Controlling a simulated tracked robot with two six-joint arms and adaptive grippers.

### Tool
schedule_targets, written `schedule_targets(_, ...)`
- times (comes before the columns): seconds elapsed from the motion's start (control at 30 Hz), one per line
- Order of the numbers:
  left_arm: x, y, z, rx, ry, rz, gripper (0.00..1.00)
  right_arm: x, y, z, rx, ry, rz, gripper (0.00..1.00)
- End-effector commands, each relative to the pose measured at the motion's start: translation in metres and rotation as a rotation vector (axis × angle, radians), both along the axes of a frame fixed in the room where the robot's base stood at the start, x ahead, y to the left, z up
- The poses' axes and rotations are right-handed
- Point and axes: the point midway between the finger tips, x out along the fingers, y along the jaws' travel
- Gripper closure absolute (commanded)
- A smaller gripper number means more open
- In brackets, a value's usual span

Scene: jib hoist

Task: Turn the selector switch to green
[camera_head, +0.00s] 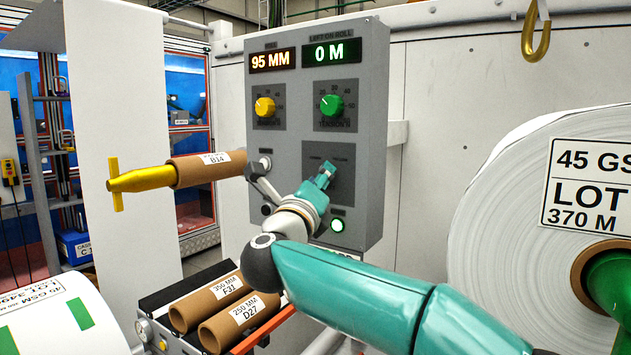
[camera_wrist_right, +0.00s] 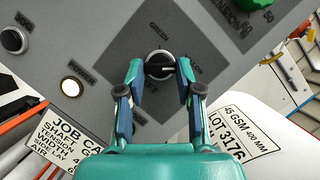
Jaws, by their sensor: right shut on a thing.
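The selector switch (camera_wrist_right: 160,67) is a round knob with a black bar handle on a dark grey diamond plate in the right wrist view. A light mark on the handle points right, towards the side of the yellow label (camera_wrist_right: 193,65). The green label (camera_wrist_right: 158,29) is above the knob. My right gripper (camera_wrist_right: 161,77) is shut on the switch, with one finger on each side of it. In the head view my right gripper (camera_head: 325,176) is at the lower right plate of the control panel (camera_head: 372,130) and hides the knob. My left gripper is in neither view.
A yellow dial (camera_head: 265,107) and a green dial (camera_head: 332,105) sit above the switch, under two lit displays. A lit button (camera_head: 337,225) is just below my right gripper. A large white roll (camera_head: 510,210) stands at the right. Cardboard cores (camera_head: 240,322) lie below the panel.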

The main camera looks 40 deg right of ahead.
Motion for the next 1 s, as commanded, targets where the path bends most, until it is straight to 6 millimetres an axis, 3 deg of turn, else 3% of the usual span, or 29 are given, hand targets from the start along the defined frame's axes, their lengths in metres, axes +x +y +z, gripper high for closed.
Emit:
schedule_targets(0.47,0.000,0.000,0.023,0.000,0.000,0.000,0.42,-0.001,-0.003,0.008,-0.089,0.212,0.000,1.00)
schedule_targets(1.0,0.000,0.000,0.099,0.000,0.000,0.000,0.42,-0.002,-0.003,0.016,-0.281,0.682,-0.001,1.00)
